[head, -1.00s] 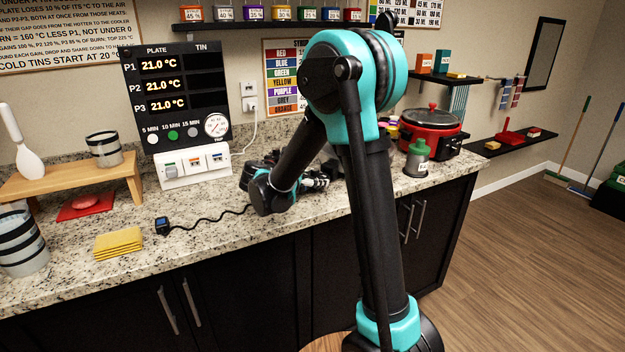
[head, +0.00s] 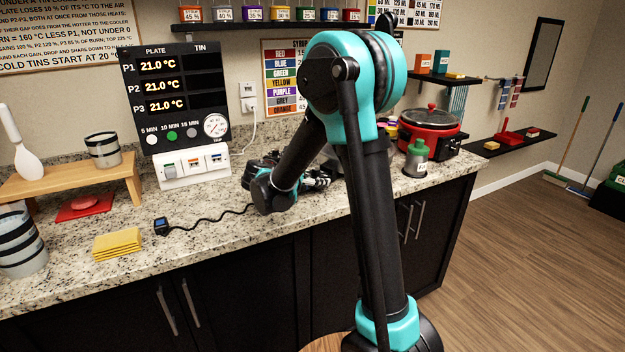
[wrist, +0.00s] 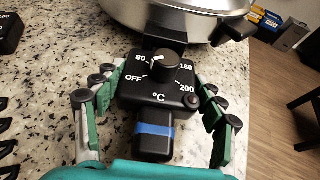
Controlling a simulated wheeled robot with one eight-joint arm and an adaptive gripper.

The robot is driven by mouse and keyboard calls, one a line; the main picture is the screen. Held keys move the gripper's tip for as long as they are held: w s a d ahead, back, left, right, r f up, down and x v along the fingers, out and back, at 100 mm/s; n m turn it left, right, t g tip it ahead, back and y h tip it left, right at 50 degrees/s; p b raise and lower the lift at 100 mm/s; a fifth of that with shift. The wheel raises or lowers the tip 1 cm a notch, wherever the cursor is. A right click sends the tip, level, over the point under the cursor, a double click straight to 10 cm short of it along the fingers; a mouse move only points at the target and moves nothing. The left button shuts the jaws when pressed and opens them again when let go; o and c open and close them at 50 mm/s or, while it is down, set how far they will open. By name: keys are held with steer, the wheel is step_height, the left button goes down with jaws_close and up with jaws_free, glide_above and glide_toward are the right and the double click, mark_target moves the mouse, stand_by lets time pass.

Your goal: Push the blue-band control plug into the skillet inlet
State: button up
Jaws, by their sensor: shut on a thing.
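The control plug (wrist: 158,85) is a black box with a dial marked OFF, 80, 160 and 200 °C and a blue band (wrist: 155,130) around its narrow rear. In the wrist view my gripper (wrist: 160,92) is shut on it, with green-and-black fingers on both sides. The silver skillet (wrist: 185,14) is just ahead, and the plug's front end meets or overlaps its near side. The inlet is hidden there, so I cannot tell how deep the plug sits. In the head view my gripper (head: 316,182) is low over the counter and my arm hides most of the skillet.
A small black device with a blue face (head: 161,226) and a curly cord lies on the granite counter (head: 210,262). Yellow cloths (head: 117,244) lie front left. A green-topped bottle (head: 416,158) and red cooker (head: 430,130) stand right. The counter edge runs close to the gripper's right.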

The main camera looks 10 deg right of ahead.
steer(key=shift+w+d, duration=0.45)
steer(key=shift+d, duration=0.15)
stand_by(0.3)
steer(key=o, duration=1.4)
steer(key=shift+a, duration=0.1)
